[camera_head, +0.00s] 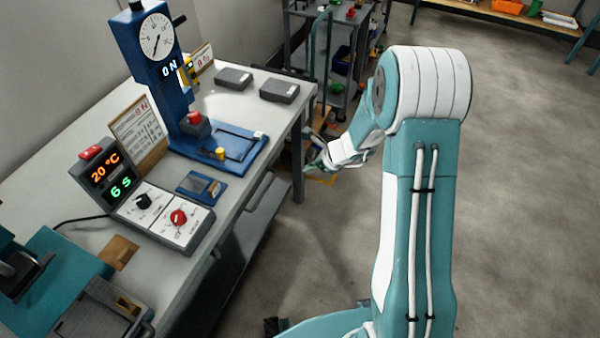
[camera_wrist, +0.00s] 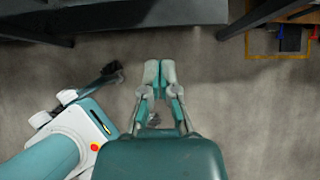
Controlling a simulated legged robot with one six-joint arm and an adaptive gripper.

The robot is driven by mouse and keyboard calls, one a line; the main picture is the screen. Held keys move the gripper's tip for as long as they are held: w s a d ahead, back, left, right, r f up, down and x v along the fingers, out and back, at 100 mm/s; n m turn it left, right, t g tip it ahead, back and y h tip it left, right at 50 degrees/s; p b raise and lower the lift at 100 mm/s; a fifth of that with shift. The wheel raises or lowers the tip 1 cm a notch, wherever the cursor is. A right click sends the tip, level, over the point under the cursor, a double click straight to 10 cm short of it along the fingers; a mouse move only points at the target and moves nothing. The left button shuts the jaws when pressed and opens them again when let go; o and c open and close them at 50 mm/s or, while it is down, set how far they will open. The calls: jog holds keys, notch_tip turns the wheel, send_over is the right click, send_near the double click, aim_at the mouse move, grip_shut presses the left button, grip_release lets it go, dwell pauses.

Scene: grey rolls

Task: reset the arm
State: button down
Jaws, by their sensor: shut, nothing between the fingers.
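My gripper (camera_wrist: 158,72) shows in the wrist view with its two fingers together and nothing between them. Bare grey floor lies below it. In the head view my gripper (camera_head: 315,168) is small and partly hidden at the end of my arm (camera_head: 420,200), beside the right edge of the workbench. It is clear of the things on the bench top. The arm rises on the right of the head view, bends at the top, and its far part points down and left.
The workbench (camera_head: 232,103) holds a blue press with a dial (camera_head: 156,36), a control box (camera_head: 178,217) reading 20 °C and 6 s, and two dark grey blocks (camera_head: 279,90). A shelf cart (camera_head: 345,60) stands behind. Open floor (camera_head: 520,200) lies to the right.

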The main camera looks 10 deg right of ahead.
jog(key=shift+s+d+r, duration=0.2)
jog(key=shift+s+r, duration=0.05)
jog(key=shift+r, duration=0.2)
jog(key=s+a+r+n+h, duration=0.1)
jog(key=s+a+r+n, duration=0.1)
jog(key=s+r+n, duration=0.55)
jog(key=s+a+r+n, duration=0.15)
jog(key=r+n, duration=0.25)
jog(key=r, duration=0.6)
jog(key=s+d+r+n+h, duration=0.1)
jog(key=s+r+n+h, duration=0.1)
jog(key=s, duration=0.4)
jog(key=s+d+r+n+t+h, duration=0.1)
jog(key=s+d+r+n, duration=0.1)
jog(key=s+r+n, duration=0.2)
jog(key=s+d+r+n+h, duration=0.1)
jog(key=s+r+n+h, duration=0.1)
jog(key=s+n, duration=0.5)
jog(key=shift+s+d+r+h, duration=0.3)
jog(key=shift+s+d+r, duration=0.1)
jog(key=shift+s+r, duration=0.4)
jog(key=shift+s+f, duration=0.1)
